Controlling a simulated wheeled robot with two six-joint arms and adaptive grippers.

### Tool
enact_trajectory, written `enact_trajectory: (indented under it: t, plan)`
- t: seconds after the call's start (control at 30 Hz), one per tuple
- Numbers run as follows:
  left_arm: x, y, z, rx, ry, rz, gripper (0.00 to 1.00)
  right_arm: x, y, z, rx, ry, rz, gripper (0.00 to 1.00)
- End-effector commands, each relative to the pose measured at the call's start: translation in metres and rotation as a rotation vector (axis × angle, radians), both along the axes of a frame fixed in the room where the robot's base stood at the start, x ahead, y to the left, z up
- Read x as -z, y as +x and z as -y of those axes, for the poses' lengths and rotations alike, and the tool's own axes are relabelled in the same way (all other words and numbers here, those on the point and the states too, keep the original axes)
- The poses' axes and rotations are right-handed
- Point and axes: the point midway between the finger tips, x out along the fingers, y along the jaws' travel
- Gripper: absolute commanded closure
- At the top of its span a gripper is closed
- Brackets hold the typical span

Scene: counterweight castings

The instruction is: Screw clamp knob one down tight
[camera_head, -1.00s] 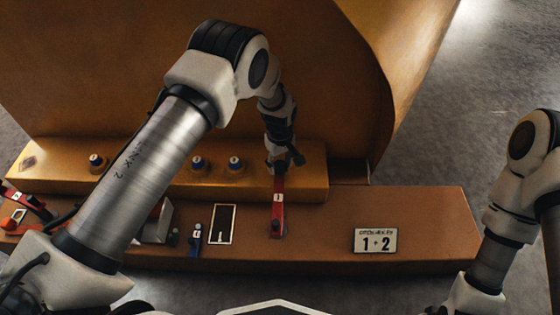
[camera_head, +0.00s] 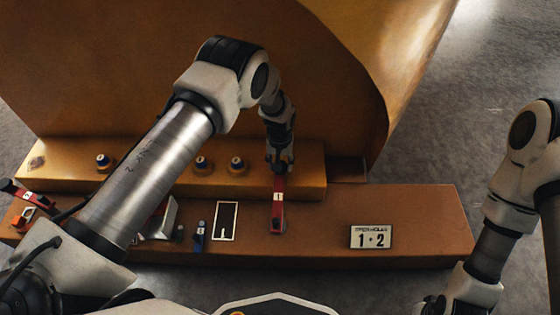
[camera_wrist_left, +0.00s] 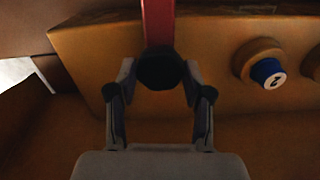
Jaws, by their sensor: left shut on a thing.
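A red clamp arm (camera_head: 278,208) with a white "1" label reaches from the brown base plate to the raised orange ledge. It also shows at the top of the left wrist view (camera_wrist_left: 159,22). The black clamp knob one (camera_wrist_left: 160,68) sits at its end. My left gripper (camera_wrist_left: 160,76) is shut on this knob, one finger on each side. In the head view my left gripper (camera_head: 279,167) stands over the ledge end of the clamp and hides the knob. My right gripper (camera_head: 434,304) is partly in view at the bottom edge, apart from everything; its fingers are unclear.
Several blue-topped round knobs (camera_head: 237,164) stand on the ledge (camera_head: 305,185); one marked "2" (camera_wrist_left: 268,72) is right of the gripper. A "1 + 2" plate (camera_head: 371,237), a black framed panel (camera_head: 225,221) and a blue item (camera_head: 200,236) lie on the base plate (camera_head: 430,215). Its right end is clear.

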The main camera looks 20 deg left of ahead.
Motion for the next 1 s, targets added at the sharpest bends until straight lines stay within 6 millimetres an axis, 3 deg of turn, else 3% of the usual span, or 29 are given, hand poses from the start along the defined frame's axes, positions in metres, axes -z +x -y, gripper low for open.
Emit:
enact_trajectory:
  t: [0.53,0.57,0.6,1.0]
  plan:
    - [0.0001,-0.0002,-0.0003,0.031,0.0,-0.001,0.85,-0.0017,0.0,0.0,0.0,0.0,0.0,1.0]
    - [0.0001,-0.0002,-0.0003,0.031,0.0,-0.001,0.39,-0.0017,0.0,0.0,0.0,0.0,0.0,1.0]
    - [0.0001,-0.0002,-0.0002,0.031,0.0,-0.001,0.25,-0.0017,0.0,0.0,0.0,0.0,0.0,1.0]
    - [-0.0073,0.0007,0.0,0.03,0.0,0.001,0.24,-0.0019,0.0,0.0,0.0,0.0,0.0,1.0]
